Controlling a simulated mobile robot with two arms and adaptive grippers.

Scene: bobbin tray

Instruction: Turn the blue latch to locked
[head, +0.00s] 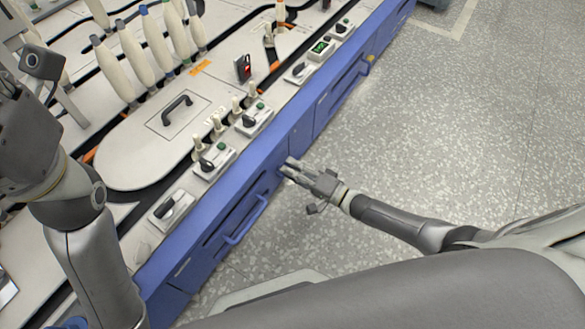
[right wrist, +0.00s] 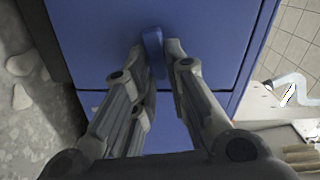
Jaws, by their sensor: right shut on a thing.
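The blue latch (right wrist: 153,50) is a small upright blue tab on the blue front panel, seen in the right wrist view. My right gripper (right wrist: 160,55) is shut on it, with one finger on each side. In the head view my right gripper (head: 288,168) reaches the blue front of the machine from the right, and its fingers hide the latch there. My left arm stands at the left edge of the head view; I cannot make out the state of its fingers.
The machine's blue cabinet front (head: 200,235) has a bar handle (head: 246,220) left of my right gripper. Above it are switch boxes (head: 215,160) and a pale cover with a black handle (head: 177,108). White bobbins (head: 127,45) stand behind. The speckled floor (head: 450,110) to the right is clear.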

